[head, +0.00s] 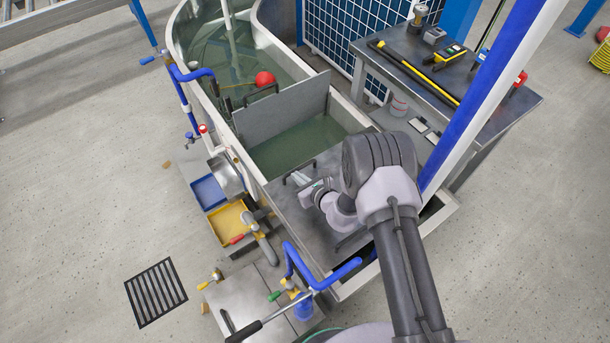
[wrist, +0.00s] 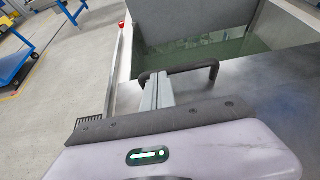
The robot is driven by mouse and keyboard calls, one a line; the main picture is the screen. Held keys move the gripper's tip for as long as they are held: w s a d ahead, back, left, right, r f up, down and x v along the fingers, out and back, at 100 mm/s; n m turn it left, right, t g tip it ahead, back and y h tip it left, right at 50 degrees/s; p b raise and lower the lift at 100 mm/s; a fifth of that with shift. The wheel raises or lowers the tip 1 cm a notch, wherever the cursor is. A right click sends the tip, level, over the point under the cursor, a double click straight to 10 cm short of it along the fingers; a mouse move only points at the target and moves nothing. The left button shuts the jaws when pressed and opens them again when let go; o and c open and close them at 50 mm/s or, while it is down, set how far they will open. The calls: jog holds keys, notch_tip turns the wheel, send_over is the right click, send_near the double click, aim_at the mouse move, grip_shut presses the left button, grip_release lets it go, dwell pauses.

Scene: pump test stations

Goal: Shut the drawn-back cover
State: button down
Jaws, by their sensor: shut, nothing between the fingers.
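The cover (head: 290,207) is a flat grey metal plate lying over the near end of the water tank. Open green water (head: 300,145) shows beyond its far edge. A black bar handle (wrist: 190,68) stands on the cover near that edge; it also shows in the head view. My gripper (head: 303,181) is low over the cover at the handle. Its fingers (wrist: 155,92) are shut with nothing between them, and their tips are close to the handle's left part. I cannot tell whether they touch it.
An upright grey plate (head: 285,108) crosses the tank beyond the open water. A red ball (head: 265,78) is behind it. Blue pipes (head: 310,270) and a yellow tray (head: 232,222) line the tank's left side. A workbench with tools (head: 480,85) and a blue-white post (head: 470,120) are right.

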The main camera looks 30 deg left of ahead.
jog(key=shift+s, duration=0.1)
jog(key=shift+w+a+b, duration=0.3)
jog(key=shift+a+b, duration=0.15)
jog(key=shift+a, duration=0.05)
jog(key=w+a+b, duration=0.3)
jog(key=w+a, duration=0.1)
jog(key=a, duration=0.4)
jog(key=w+a+b, duration=0.3)
jog(key=w+a, duration=0.2)
jog(key=a, duration=0.4)
jog(key=shift+a+r, duration=0.15)
